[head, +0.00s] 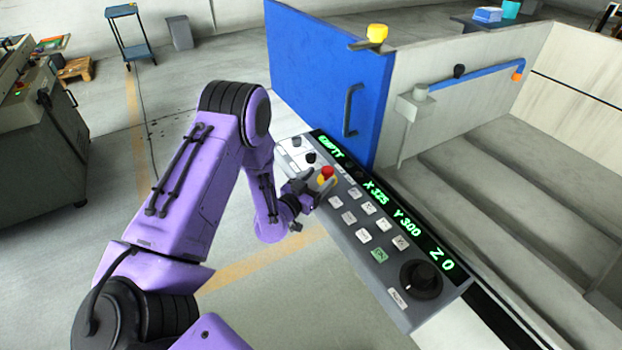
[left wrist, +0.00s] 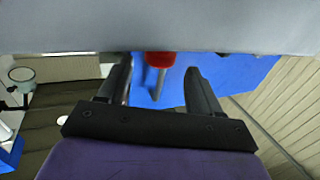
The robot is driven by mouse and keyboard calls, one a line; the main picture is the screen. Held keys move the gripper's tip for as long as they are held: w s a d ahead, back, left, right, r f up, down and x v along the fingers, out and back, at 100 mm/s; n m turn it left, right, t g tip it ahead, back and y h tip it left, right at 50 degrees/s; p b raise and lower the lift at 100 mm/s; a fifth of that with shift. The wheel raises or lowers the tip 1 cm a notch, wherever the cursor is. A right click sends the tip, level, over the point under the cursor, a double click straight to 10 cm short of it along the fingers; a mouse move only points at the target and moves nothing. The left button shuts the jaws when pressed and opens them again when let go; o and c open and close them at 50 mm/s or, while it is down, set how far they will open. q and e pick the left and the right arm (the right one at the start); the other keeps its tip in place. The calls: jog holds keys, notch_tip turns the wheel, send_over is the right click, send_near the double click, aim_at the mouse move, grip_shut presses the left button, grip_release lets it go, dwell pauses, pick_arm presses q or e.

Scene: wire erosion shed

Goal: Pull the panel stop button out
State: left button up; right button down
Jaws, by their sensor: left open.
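The red stop button (head: 326,174) sits on a yellow base (head: 323,181) on the grey control panel (head: 345,222). My left gripper (head: 311,187) is at the button, with its dark fingers open around it. In the left wrist view the red button (left wrist: 159,58) shows between the two open fingers of my left gripper (left wrist: 160,80), with gaps on both sides. A thin grey rod shows below the red part there. Whether either finger touches the button cannot be told. My right gripper is in neither view.
The panel also carries white keys, a black dial (head: 421,279) and green readouts. A blue door (head: 325,75) with a handle stands behind it. A grey stepped tank (head: 500,190) is at right. The floor at left is free near a grey machine (head: 40,140).

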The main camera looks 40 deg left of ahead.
pick_arm(q)
jog(key=s+b, duration=0.1)
jog(key=s, duration=0.4)
jog(key=shift+s, duration=0.2)
